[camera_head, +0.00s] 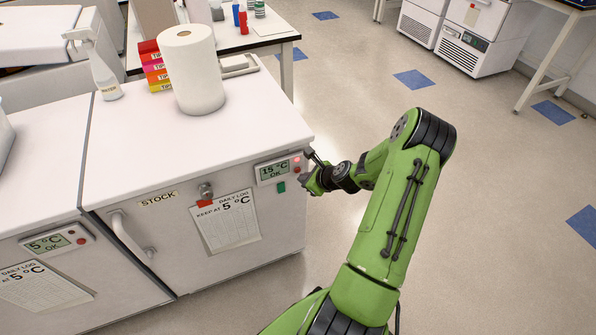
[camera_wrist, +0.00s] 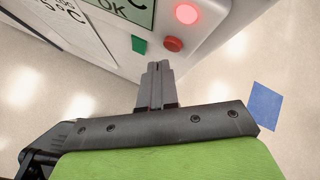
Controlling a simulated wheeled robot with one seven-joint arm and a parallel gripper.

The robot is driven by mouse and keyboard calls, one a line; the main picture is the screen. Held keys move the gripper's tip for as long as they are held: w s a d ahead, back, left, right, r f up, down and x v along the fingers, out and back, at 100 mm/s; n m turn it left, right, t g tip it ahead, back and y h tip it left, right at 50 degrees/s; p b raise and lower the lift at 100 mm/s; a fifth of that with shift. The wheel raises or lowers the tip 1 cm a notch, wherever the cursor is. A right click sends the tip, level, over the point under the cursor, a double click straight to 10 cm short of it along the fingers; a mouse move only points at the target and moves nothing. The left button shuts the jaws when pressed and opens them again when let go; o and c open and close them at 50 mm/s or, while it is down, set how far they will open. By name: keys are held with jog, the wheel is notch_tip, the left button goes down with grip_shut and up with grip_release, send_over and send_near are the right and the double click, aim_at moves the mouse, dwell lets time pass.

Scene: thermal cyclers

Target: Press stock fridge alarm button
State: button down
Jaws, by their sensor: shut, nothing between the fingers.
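The stock fridge (camera_head: 140,235) is white, with a "STOCK" label and a daily log sheet on its front. Its control panel (camera_head: 278,169) reads 15 °C OK. In the wrist view a round light (camera_wrist: 187,13) glows red above a red button (camera_wrist: 173,44), and a green tab (camera_wrist: 139,45) sits to their left. My gripper (camera_wrist: 157,68) is shut and empty. In the wrist view its fingertips are just below the red button, and contact cannot be told. In the head view my gripper (camera_head: 309,172) is at the panel's right end, partly hiding the button area.
A second fridge with a panel (camera_head: 57,240) reading 5 °C OK stands at left. A paper roll (camera_head: 191,70), tip boxes (camera_head: 153,66) and a spray bottle (camera_head: 98,65) stand on top. The floor to the right is open.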

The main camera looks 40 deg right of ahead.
dwell(0.4)
jog(key=shift+w+d, duration=0.15)
jog(key=shift+w, duration=0.3)
jog(key=shift+w+d+p, duration=0.1)
jog(key=shift+w+p, duration=0.25)
dwell(0.5)
jog(key=shift+s+a, duration=0.25)
jog(key=shift+s, duration=0.5)
jog(key=s, duration=0.2)
jog(key=s+a, duration=0.1)
jog(key=s, duration=0.1)
jog(key=shift+s+a, duration=0.2)
jog(key=shift+s, duration=0.2)
dwell(0.6)
